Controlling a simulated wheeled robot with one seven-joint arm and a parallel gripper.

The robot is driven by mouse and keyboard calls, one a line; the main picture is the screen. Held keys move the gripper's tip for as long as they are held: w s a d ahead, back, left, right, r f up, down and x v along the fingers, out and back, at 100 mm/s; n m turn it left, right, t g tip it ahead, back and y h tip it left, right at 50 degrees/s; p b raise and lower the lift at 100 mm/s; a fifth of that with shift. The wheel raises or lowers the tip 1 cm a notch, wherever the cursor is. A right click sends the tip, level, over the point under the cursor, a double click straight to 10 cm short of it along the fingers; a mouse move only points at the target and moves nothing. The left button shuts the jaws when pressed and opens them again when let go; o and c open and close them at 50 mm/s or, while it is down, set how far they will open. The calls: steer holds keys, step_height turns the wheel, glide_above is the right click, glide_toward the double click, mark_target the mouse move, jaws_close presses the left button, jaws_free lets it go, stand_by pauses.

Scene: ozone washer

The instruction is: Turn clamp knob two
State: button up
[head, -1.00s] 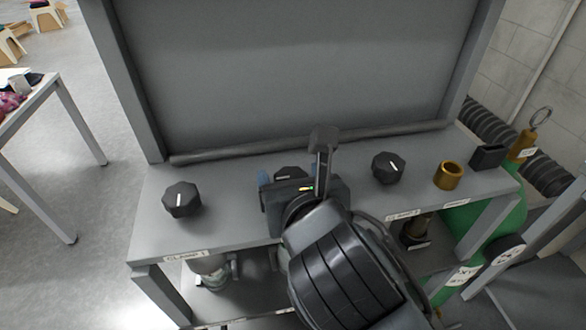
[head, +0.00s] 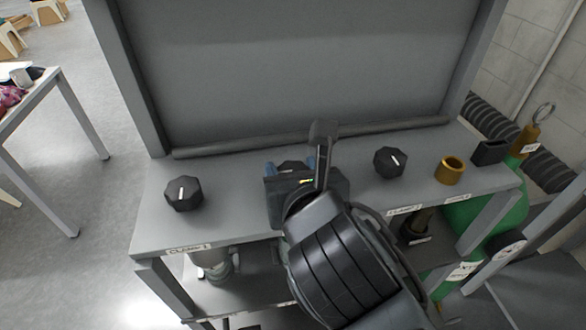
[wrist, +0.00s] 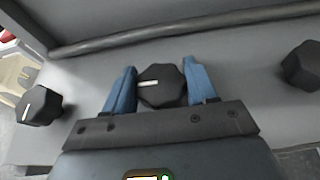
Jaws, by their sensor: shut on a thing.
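The middle clamp knob (head: 291,166) is a black, many-sided knob on the grey worktop, mostly hidden behind my gripper in the head view. In the wrist view this knob (wrist: 162,88) sits between my two blue fingers, its white pointer line lying nearly level toward the left finger. My gripper (head: 290,169) is shut on the knob, a finger on either side; it also shows in the wrist view (wrist: 160,87). A left knob (head: 184,193) above the "CLAMP 1" label and a right knob (head: 390,162) stand free, each with a white line.
A grey upright panel (head: 290,75) with a bar along its foot rises behind the knobs. A brass ring (head: 450,170) and a small black holder (head: 489,152) stand at the right end. A green cylinder (head: 500,212) is beside the bench. The worktop between the knobs is clear.

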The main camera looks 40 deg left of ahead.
steer(key=shift+m+h, duration=0.3)
steer(key=m+t+h+p, duration=0.2)
steer(key=m+h, duration=0.1)
steer(key=shift+s+a+r+m+t, duration=0.1)
steer(key=shift+s+a+m+t, duration=0.05)
steer(key=shift+m+t, duration=0.2)
steer(key=m+t+h, duration=0.1)
steer(key=m+h, duration=0.1)
steer(key=h, duration=0.1)
steer(key=m+t+h+p, duration=0.1)
steer(key=m+h, duration=0.2)
steer(key=shift+m+h, duration=0.25)
steer(key=shift+h, duration=0.05)
steer(key=m+g+h, duration=0.1)
steer(key=m+h, duration=0.3)
steer(key=shift+h, duration=0.3)
steer(key=shift+m+g+h, duration=0.75)
steer(key=shift+m+h, duration=0.65)
steer(key=shift+m+g+h, duration=1.5)
steer(key=shift+m+h, duration=0.1)
steer(key=shift+m, duration=0.4)
steer(key=o, duration=1)
steer(key=shift+c, duration=0.2)
